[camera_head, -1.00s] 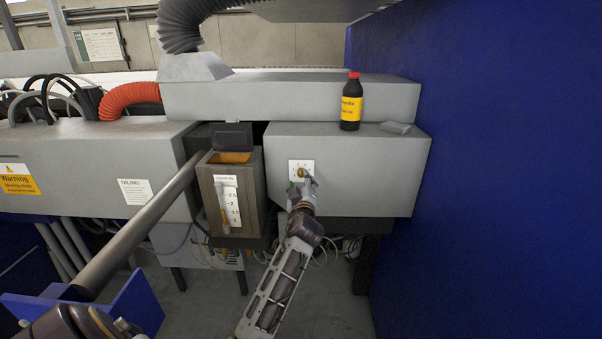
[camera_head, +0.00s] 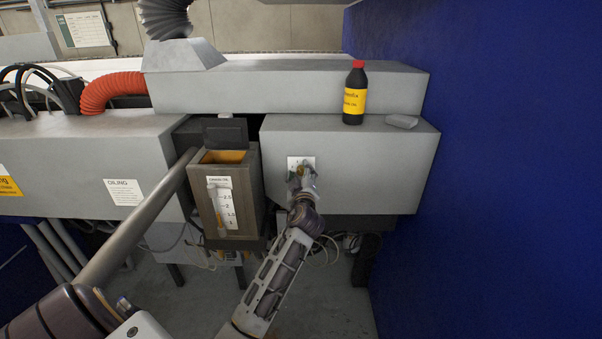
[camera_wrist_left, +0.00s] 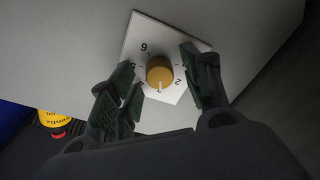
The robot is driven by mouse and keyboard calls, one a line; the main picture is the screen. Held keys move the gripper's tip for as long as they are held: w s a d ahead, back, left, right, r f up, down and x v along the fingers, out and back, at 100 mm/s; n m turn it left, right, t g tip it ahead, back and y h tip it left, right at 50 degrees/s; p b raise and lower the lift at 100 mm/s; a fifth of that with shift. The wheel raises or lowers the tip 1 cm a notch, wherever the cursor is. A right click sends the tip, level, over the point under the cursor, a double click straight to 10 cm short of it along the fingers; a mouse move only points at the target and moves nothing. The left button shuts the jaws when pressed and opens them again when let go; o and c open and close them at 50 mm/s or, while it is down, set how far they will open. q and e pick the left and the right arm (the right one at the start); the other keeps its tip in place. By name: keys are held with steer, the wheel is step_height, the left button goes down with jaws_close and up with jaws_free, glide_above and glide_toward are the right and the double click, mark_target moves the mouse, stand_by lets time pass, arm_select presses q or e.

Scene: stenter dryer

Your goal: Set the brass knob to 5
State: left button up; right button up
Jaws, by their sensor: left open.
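The brass knob (camera_wrist_left: 159,71) sits on a white square dial plate (camera_wrist_left: 145,30) in the left wrist view. A 6 and a 2 can be read on the plate. A light mark on the knob points toward the bottom of that picture, near a digit I cannot read surely. My left gripper (camera_wrist_left: 158,90) is open, with its fingers on either side of the knob and gaps visible between. In the head view the left gripper (camera_head: 301,178) is at the plate (camera_head: 293,163) on the grey box front and mostly hides the knob. My right gripper is not in view.
Left of the dial are an open-topped container with a scale (camera_head: 245,192) and a slanted metal bar (camera_head: 138,220). A blue wall (camera_head: 500,170) bounds the right.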

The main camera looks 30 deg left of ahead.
arm_select(q)
steer(key=c, duration=1)
